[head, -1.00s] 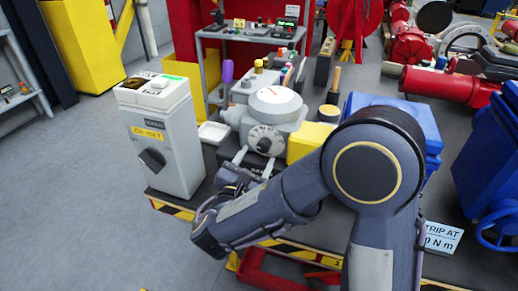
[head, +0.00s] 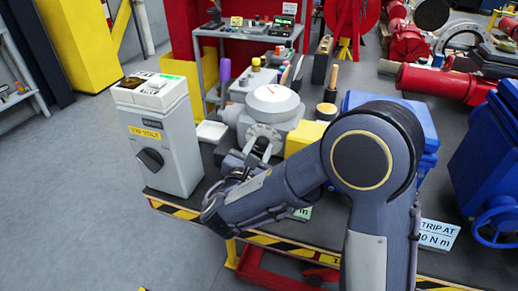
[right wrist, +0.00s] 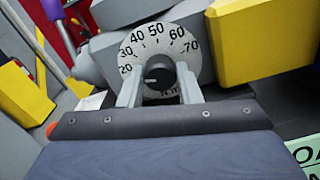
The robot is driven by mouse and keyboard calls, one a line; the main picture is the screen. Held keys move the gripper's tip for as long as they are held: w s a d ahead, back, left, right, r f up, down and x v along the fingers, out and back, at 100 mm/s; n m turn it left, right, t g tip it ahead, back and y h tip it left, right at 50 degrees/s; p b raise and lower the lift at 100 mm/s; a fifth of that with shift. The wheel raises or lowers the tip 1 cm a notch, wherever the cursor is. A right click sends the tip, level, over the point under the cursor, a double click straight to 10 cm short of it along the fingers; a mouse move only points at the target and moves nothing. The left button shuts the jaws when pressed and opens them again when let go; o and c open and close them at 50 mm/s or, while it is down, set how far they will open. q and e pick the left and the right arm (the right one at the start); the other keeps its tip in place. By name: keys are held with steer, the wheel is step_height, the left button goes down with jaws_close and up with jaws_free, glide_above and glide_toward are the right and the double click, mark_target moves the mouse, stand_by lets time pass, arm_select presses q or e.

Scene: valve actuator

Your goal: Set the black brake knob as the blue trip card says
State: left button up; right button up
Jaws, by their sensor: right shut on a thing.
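The blue trip card (head: 438,234) lies at the lower right of the head view. It reads "TRIP AT" and a figure ending in 0 N m; my arm hides the first digit. A grey actuator (head: 285,130) stands on the bench with a round dial on its front. In the right wrist view the pale dial (right wrist: 128,55) is marked 20 to 70, with the black knob (right wrist: 157,74) at its centre. My right gripper (head: 258,146) is shut on the knob, one finger on each side. Its pointer cannot be read clearly. My left gripper is not in view.
A grey cabinet (head: 178,165) with its own black rotary knob (head: 150,160) and a yellow voltage label stands left. A yellow block (head: 304,137) and blue bin (head: 400,105) stand right of the actuator. A green card (head: 302,213) is partly hidden by my arm.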

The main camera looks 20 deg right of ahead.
steer(key=shift+f+m+b, duration=0.15)
steer(key=shift+m+b, duration=0.15)
steer(key=shift+b, duration=0.3)
steer(key=m+b, duration=0.3)
steer(key=b, duration=0.2)
steer(key=shift+f+m+b, duration=0.1)
steer(key=shift+m+b, duration=0.2)
steer(key=shift+b, duration=0.05)
steer(key=shift+m+b, duration=0.9)
steer(key=shift+b, duration=0.1)
steer(key=shift+r, duration=0.2)
steer(key=o, duration=1)
steer(key=shift+v, duration=3.95)
